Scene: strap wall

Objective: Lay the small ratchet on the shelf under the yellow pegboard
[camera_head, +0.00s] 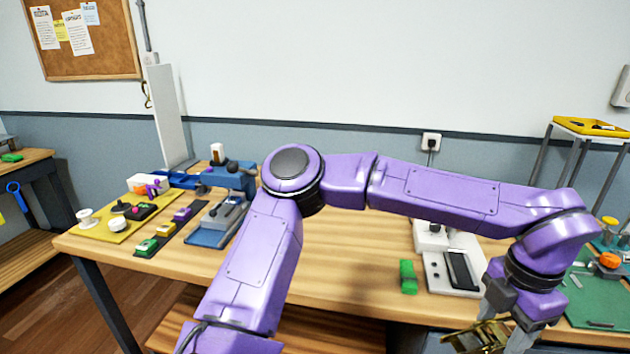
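My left gripper (507,322) hangs from the purple arm that comes in from the lower left and bends across to the right. It is at the bottom edge, in front of the workbench's front edge. A brass-coloured metal piece, which looks like the small ratchet (478,338), is between its fingers, and the gripper looks shut on it. The picture's lower edge cuts off part of both. My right gripper is not in view. I see no yellow pegboard and no shelf under one.
The wooden workbench (340,285) holds a blue vise (232,178), a yellow mat (100,230) with small parts, a green block (408,277) and a green mat (600,308). A yellow tray (590,127) stands at the right. My arm hides part of the bench.

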